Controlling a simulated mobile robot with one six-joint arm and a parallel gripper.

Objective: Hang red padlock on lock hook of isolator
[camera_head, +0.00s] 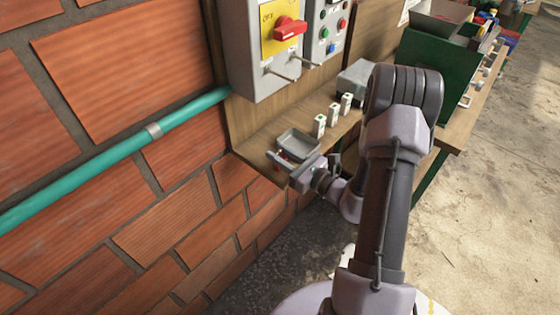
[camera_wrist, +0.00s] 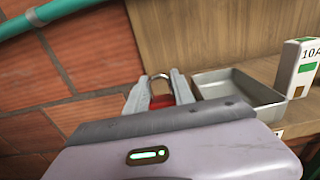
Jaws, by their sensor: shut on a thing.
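The red padlock (camera_wrist: 162,101) is between the two fingers of my gripper (camera_wrist: 160,92) in the wrist view, its metal shackle pointing up. A bit of its red also shows in the head view, where my gripper (camera_head: 287,163) is low, at the shelf's front edge and beside the grey tray (camera_head: 299,139). My gripper is shut on the padlock. The isolator (camera_head: 258,72) is a grey box above the shelf, with a yellow plate and a red rotary handle (camera_head: 290,28). A thin metal rod (camera_head: 282,75), apparently its lock hook, sticks out from its lower front, empty.
A second grey box (camera_head: 329,18) with coloured buttons is right of the isolator, with another rod (camera_head: 308,63) nearby. Small white-and-green blocks (camera_head: 333,113) stand on the wooden shelf. A teal pipe (camera_head: 110,155) crosses the brick wall at left. A green bin (camera_head: 435,70) stands right.

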